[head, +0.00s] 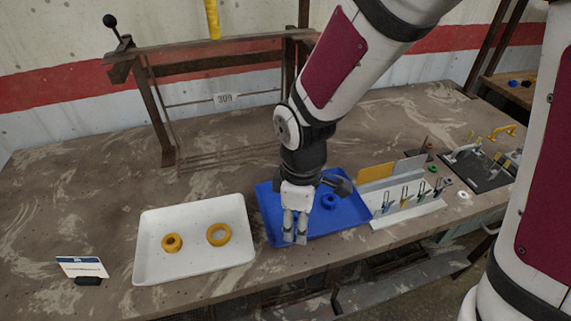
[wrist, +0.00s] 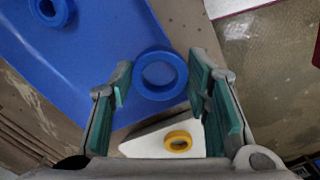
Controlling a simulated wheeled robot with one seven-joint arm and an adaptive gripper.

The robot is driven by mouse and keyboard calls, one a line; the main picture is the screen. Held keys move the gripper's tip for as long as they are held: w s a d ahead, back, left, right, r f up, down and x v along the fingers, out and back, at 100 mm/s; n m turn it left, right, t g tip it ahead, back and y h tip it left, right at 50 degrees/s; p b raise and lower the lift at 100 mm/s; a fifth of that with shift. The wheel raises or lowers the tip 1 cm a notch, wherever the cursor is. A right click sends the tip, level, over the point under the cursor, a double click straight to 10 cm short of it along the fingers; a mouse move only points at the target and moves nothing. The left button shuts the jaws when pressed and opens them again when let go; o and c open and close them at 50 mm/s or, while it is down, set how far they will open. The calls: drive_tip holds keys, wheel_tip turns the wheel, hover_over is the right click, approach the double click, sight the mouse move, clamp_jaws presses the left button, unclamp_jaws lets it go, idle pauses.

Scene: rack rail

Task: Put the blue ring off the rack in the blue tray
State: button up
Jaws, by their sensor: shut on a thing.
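My gripper (head: 295,236) points down over the front left part of the blue tray (head: 270,208). In the wrist view its teal-padded fingers are shut on a blue ring (wrist: 160,96), which sits between the tips near the tray's edge. Its height above the tray is hard to tell. The head view does not clearly show this held ring. Another blue ring (head: 329,201) lies inside the blue tray, and it also shows in the wrist view (wrist: 52,11). The rack (head: 408,213) is a pale rail with several upright pegs or hooks, right of the tray.
A white tray (head: 193,268) with two yellow rings (head: 172,243) stands left of the blue tray. A small sign (head: 82,267) stands at the far left. A dark metal frame (head: 160,110) rises behind. Small coloured parts lie right of the rack. The table between sign and frame is clear.

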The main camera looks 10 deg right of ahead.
drive_tip(key=w, duration=0.7)
drive_tip(key=shift+a+f, duration=0.2)
drive_tip(key=shift+f, duration=1.9)
drive_tip(key=shift+f, duration=0.1)
drive_tip(key=o, duration=1.3)
drive_tip(key=shift+c, duration=0.2)
